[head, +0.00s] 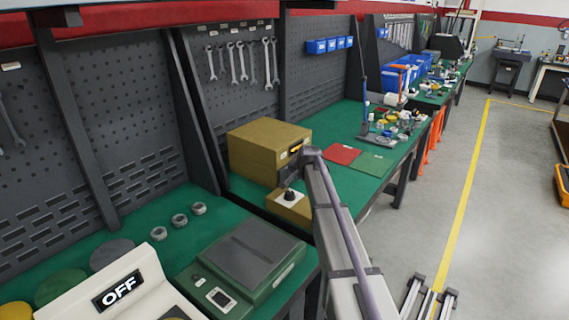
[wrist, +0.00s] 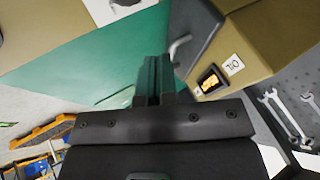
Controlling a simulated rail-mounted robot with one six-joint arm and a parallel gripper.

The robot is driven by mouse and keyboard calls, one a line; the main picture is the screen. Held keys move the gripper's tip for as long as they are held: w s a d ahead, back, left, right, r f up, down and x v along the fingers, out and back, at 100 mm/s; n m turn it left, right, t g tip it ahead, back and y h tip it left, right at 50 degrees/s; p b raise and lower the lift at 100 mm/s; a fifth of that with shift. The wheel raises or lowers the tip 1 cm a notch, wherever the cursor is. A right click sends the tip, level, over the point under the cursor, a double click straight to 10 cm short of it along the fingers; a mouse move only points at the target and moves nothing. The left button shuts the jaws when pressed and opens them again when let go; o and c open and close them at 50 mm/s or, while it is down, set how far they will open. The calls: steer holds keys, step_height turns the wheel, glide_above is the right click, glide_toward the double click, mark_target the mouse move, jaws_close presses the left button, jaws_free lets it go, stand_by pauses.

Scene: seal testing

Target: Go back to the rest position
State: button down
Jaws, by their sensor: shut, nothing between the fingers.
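My gripper (wrist: 154,65) is at the lower middle of the wrist view. Its two dark fingers are together with nothing between them. They point at the green bench top, close beside a mustard-yellow box with a small orange display and a white label. This box (wrist: 265,45) fills the upper right of the wrist view. In the head view the same mustard box (head: 262,143) stands on the bench, and my arm reaches to its right front corner. The fingers cannot be made out clearly in the head view.
A small yellow box with a black knob (head: 289,205) sits before the mustard box. Red (head: 342,154) and green (head: 373,164) mats lie beyond.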

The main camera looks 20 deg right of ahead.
steer(key=s+a+n+g, duration=0.2)
steer(key=s+a, duration=0.3)
steer(key=s, duration=0.8)
steer(key=s+a+f+n+g+p, duration=0.1)
steer(key=s+a+n+g, duration=0.2)
steer(key=s, duration=1.1)
steer(key=s+a+f+n+g, duration=0.1)
steer(key=s+a+n, duration=0.3)
steer(key=s, duration=1)
steer(key=a+g, duration=0.1)
steer(key=a, duration=0.1)
steer(key=shift+s+a+p, duration=0.25)
steer(key=shift+a+p, duration=0.05)
steer(key=shift+p, duration=0.05)
